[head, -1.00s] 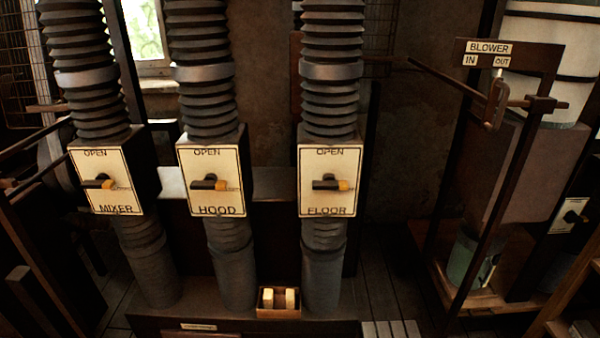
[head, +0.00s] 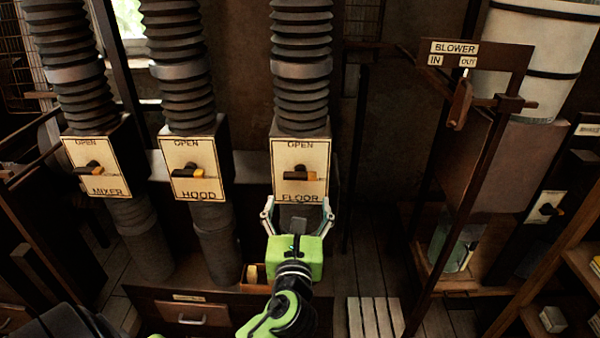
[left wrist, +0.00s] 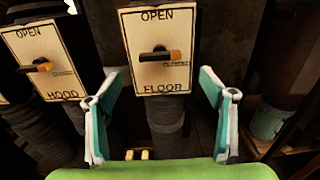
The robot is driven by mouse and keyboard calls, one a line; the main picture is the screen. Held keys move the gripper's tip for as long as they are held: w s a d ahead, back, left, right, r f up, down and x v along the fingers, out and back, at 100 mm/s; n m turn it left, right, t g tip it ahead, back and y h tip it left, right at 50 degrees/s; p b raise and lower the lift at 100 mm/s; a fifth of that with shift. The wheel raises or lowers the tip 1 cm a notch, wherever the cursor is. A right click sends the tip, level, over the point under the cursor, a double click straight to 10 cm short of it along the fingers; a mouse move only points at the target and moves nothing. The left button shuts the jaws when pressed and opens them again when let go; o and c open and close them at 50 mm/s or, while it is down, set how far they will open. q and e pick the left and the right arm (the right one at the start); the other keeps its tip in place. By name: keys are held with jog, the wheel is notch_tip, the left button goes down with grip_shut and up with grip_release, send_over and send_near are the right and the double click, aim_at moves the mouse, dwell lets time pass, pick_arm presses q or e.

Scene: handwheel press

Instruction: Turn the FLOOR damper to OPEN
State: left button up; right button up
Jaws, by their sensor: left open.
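The FLOOR damper (head: 283,153) is a cream plate on a dark box under a black ribbed duct, with OPEN printed at its top. Its black handle (head: 300,174) lies level, with the yellow tip pointing right. In the left wrist view the FLOOR handle (left wrist: 160,55) lies the same way, above and between my fingers. My left gripper (head: 298,208) is open and empty, just below and in front of the plate, its fingers spread to either side. It also shows in the left wrist view (left wrist: 162,97). My right gripper is not in view.
The HOOD damper (head: 207,153) and MIXER damper (head: 88,153) stand to the left, their handles also level. A BLOWER frame (head: 495,58) with a lever stands to the right. A small wooden box (head: 254,288) sits below, partly hidden by my left arm.

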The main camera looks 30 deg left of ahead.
aim_at(300, 178)
pick_arm(q)
jog(key=p+x, duration=0.2)
jog(key=x, duration=0.8)
jog(key=shift+p, duration=0.35)
jog(key=shift+x, duration=0.85)
jog(key=shift+f, duration=0.1)
jog(key=c, duration=1.1)
